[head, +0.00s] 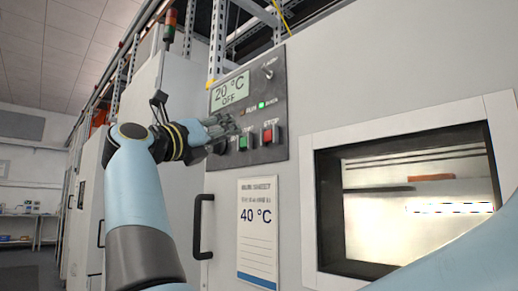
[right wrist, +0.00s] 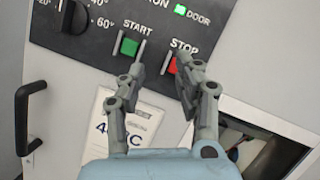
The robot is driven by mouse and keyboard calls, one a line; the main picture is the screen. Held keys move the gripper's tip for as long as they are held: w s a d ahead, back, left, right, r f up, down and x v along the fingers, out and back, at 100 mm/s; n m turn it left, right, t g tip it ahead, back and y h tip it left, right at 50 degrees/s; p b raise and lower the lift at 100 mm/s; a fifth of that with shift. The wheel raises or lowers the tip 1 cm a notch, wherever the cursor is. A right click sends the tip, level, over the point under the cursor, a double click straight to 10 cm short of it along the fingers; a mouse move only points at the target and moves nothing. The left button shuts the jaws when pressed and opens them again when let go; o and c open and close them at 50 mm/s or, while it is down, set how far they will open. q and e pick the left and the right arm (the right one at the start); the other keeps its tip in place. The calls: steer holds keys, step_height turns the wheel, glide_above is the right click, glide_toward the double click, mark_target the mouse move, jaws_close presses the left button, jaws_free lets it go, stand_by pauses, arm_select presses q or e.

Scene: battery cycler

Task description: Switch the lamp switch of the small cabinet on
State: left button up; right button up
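The lamp switch (head: 268,73) is a small metal toggle at the upper right of the dark control panel (head: 279,98), under a small label. I cannot tell its position for sure. The panel is on the small cabinet (head: 300,100); its display (head: 230,92) reads 20 °C OFF. My right gripper (head: 232,126) is in front of the lower panel, below and left of the toggle. In the right wrist view its fingers (right wrist: 161,52) are apart with nothing between them, near the green START button (right wrist: 129,47) and red STOP button (right wrist: 170,66). My left gripper is not in view.
A black door handle (head: 203,226) and a 40 °C card (head: 257,245) are below the panel. A window (head: 322,200) showing a bright interior is at the right. A dark knob (right wrist: 75,17) is left of START. The green DOOR light (right wrist: 180,10) is lit.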

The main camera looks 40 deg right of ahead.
mark_target(262, 68)
steer(key=s+a+r+m+g+p, duration=0.1)
steer(key=s+r+m, duration=0.25)
steer(key=r, duration=0.95)
steer(key=shift+h, duration=0.4)
steer(key=p+x, duration=0.1)
steer(key=x, duration=0.2)
steer(key=p+x, duration=0.2)
steer(key=x, duration=0.1)
steer(key=p+x, duration=0.1)
steer(key=x, duration=0.2)
steer(key=shift+s+d+r+p, duration=0.15)
steer(key=shift+s+r+p, duration=0.2)
steer(key=shift+r+p, duration=0.05)
steer(key=shift+w+d+r, duration=0.1)
steer(key=shift+w+d, duration=0.1)
steer(key=shift+d, duration=0.4)
jaws_close()
